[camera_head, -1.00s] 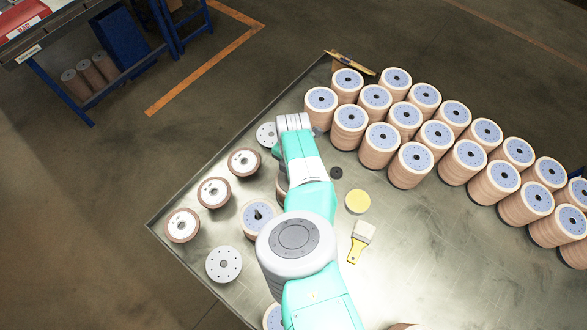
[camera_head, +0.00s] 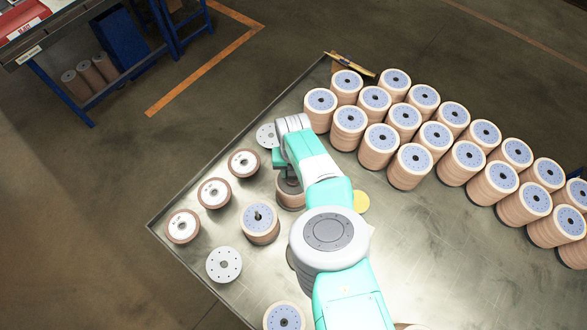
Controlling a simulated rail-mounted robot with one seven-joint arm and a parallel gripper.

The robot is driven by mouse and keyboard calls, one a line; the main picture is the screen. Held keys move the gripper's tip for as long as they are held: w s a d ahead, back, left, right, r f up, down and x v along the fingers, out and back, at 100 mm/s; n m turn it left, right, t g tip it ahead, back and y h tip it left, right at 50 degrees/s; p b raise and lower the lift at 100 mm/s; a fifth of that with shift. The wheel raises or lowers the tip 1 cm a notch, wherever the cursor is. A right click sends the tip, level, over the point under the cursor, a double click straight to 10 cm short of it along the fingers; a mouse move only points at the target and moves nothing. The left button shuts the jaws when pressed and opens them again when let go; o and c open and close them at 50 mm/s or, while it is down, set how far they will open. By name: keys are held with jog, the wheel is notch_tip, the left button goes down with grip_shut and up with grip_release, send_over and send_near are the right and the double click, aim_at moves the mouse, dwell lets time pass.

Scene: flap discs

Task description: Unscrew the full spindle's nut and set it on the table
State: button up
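A tan stack of discs (camera_head: 291,199) stands below my wrist, its top mostly covered by my arm. My gripper (camera_head: 290,178) points down over this stack; its fingers are hidden, so I cannot tell whether it is open or holds a nut. Beside it, to the lower left, a stack with a pale blue top (camera_head: 260,227) has a dark spindle post (camera_head: 258,215) standing out of its middle. I cannot make out a nut on either stack, or tell which is the full spindle.
Several finished-looking brown discs (camera_head: 214,193) lie at the left. A pale perforated plate (camera_head: 224,265) lies at the lower left, another (camera_head: 267,135) near my wrist. Many tall disc stacks (camera_head: 410,165) crowd the right. A yellow round piece (camera_head: 361,202) is partly covered by my arm.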

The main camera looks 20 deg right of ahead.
jog(key=n, duration=0.5)
jog(key=shift+f+b, duration=0.1)
jog(key=shift+b, duration=0.25)
jog(key=shift+r+n, duration=0.25)
jog(key=shift+n, duration=0.05)
jog(key=shift+r+p, duration=1.6)
jog(key=shift+p, duration=0.25)
